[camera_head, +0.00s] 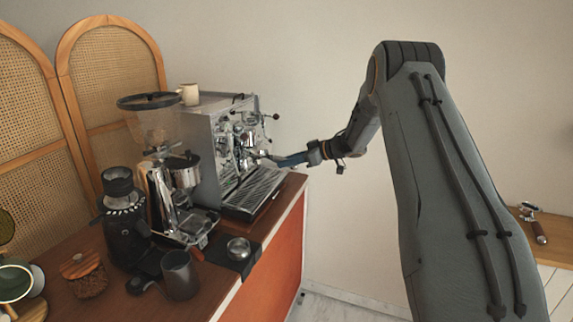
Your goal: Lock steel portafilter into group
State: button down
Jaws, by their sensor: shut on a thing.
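The espresso machine (204,140) is a boxy steel unit at the back of the wooden counter. Its chrome group (247,128) is on the front, facing right. My gripper (312,156) is in front of the machine, to its right, shut on the blue handle of the steel portafilter (290,160). The handle lies roughly level and points left toward the machine. Its metal head (261,156) is small in view, close to the group and above the drip tray (254,194). I cannot tell whether the head is seated in the group.
A grinder with a clear hopper (152,118) and a black grinder (122,220) stand left of the machine. A cup (189,94) sits on top of it. A dark pitcher (180,274) and a tamping mat (219,254) are nearer. Another portafilter with a brown handle (540,234) lies on the right-hand table.

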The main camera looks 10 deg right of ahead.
jog(key=shift+w+r, duration=0.1)
dwell(0.3)
jog(key=shift+w+d+n+g+b, duration=0.2)
jog(key=shift+w+n+g+b, duration=0.15)
jog(key=shift+b, duration=0.35)
jog(key=shift+w+d+n+g+y+b, duration=0.15)
jog(key=shift+d+n+g+y+b, duration=0.05)
jog(key=shift+n+g+y+b, duration=0.25)
